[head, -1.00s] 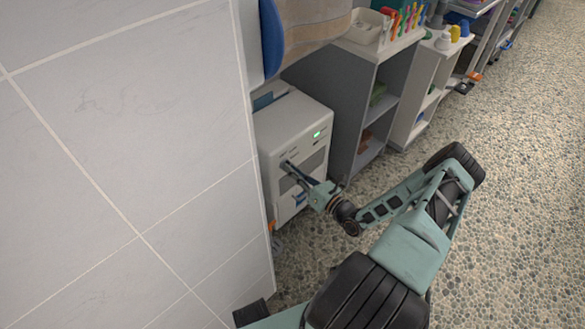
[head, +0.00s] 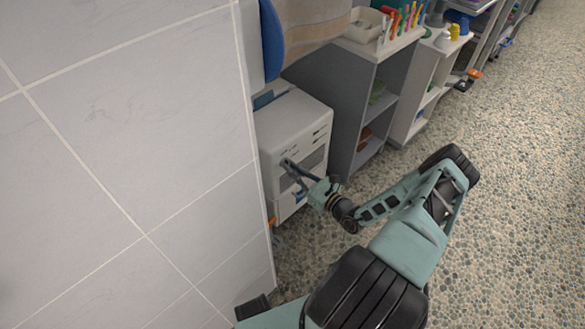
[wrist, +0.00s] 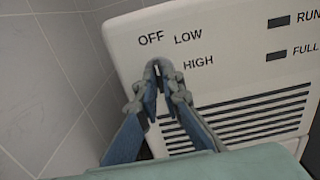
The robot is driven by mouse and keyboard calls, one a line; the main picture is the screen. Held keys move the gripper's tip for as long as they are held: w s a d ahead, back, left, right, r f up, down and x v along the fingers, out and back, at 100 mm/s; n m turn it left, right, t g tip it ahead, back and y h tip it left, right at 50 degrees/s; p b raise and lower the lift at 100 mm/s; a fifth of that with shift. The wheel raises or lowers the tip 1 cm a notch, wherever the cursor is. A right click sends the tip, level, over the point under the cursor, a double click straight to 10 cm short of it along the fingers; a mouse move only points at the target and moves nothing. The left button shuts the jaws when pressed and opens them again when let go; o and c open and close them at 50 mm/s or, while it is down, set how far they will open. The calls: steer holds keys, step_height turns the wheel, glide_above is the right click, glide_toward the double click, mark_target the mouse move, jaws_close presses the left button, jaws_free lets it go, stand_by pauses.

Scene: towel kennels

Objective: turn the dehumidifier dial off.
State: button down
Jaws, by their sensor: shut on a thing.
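The dehumidifier (head: 290,118) is a white box against the tiled wall, left of the grey shelf. Its front panel (wrist: 232,75) fills much of the wrist view, with the labels OFF, LOW and HIGH at upper left. My gripper (head: 288,163) reaches its front at the upper left. In the wrist view my gripper's fingertips (wrist: 158,68) are shut on the dial, just below OFF and LOW. The RUN lamp (wrist: 279,21) and FULL lamp (wrist: 276,56) look dark.
The tiled wall (head: 130,150) stands close on the left. Pebbled floor (head: 510,200) is open at right.

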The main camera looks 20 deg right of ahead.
steer(key=shift+s+f, duration=0.1)
steer(key=c, duration=2.1)
jaws_free()
steer(key=v, duration=1.2)
